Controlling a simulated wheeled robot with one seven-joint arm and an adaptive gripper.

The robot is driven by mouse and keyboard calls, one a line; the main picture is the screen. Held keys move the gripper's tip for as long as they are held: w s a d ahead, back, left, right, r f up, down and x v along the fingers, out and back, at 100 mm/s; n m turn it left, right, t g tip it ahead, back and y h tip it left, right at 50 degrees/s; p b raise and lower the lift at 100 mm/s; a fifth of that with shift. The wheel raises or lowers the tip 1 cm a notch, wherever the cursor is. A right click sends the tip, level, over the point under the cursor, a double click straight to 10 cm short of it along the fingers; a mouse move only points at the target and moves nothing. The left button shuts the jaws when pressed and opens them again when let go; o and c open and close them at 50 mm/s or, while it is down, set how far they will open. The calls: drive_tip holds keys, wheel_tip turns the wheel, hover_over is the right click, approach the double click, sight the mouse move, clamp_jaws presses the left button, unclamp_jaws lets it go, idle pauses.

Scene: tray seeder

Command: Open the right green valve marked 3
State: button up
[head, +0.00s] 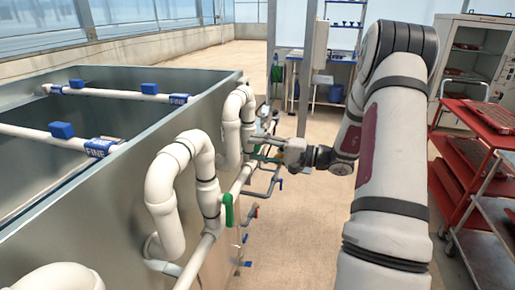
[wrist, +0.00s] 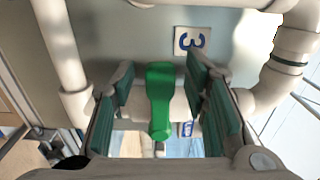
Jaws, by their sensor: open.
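The green valve handle (wrist: 160,95) shows in the middle of the wrist view, on a white pipe by a tank wall. A label marked 3 (wrist: 192,41), seen turned, is on the wall just beyond it. My gripper (wrist: 163,84) is open, with its green-padded fingers on either side of the handle. Gaps show between the handle and both pads. In the head view my gripper (head: 274,150) is beside the tank's pipes, and this handle cannot be made out clearly there.
Another green handle (head: 228,210) hangs on the nearer pipe. White bent pipes (head: 180,185) stand out from the metal tank (head: 110,215). A red cart (head: 470,150) stands at the right. Concrete floor (head: 300,230) is clear between tank and arm.

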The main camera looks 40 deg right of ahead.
drive_tip(key=shift+w+a, duration=0.2)
clamp_jaws()
